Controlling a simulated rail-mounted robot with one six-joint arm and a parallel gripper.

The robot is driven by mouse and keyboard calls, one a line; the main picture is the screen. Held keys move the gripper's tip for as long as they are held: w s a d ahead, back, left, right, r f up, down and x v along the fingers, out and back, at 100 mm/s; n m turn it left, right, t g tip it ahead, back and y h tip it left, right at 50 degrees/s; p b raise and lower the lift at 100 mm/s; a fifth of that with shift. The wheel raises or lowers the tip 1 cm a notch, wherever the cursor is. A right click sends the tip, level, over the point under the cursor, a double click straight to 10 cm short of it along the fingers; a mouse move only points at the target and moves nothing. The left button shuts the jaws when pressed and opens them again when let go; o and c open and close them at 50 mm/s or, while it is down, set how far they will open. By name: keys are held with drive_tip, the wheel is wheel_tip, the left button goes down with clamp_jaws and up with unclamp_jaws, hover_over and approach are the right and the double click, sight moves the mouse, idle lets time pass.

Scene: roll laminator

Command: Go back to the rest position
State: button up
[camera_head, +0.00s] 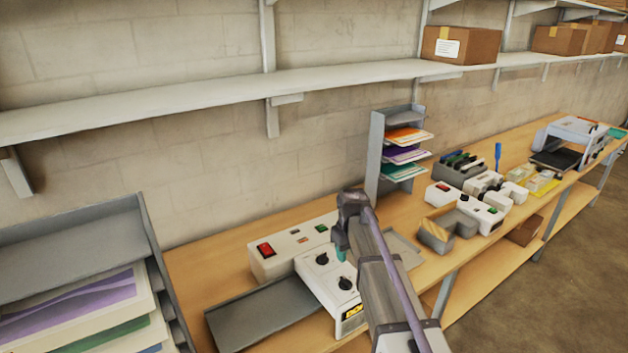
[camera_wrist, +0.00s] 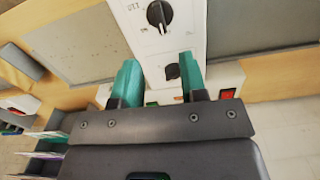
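My gripper (camera_wrist: 159,62) shows two teal fingers in the wrist view, spread apart with nothing held between them. It is over the white roll laminator (camera_head: 285,262), near its control panel (camera_wrist: 148,42). The panel has two black knobs: the upper knob (camera_wrist: 159,15) is in full view beyond the fingertips, and the lower knob (camera_wrist: 172,71) shows in the gap between the fingers. In the head view, my arm reaches in from the bottom and hides part of the laminator's right side. Whether the fingers touch the panel cannot be told.
A red switch (camera_head: 265,249) is on the laminator's back left, with a grey tray (camera_head: 262,312) in front. A paper rack (camera_head: 75,240) stands at left; a sorter (camera_head: 376,150) and several devices stand along the bench (camera_head: 190,270). A shelf (camera_head: 130,105) runs above.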

drive_tip(key=s+f+m+b, duration=0.2)
drive_tip(key=s+f+b, duration=0.5)
drive_tip(key=s, duration=0.5)
drive_tip(key=s+f+m+b, duration=0.2)
drive_tip(key=s+f+b, duration=0.5)
drive_tip(key=s, duration=0.5)
drive_tip(key=shift+s+m, duration=0.2)
drive_tip(key=shift+m, duration=0.2)
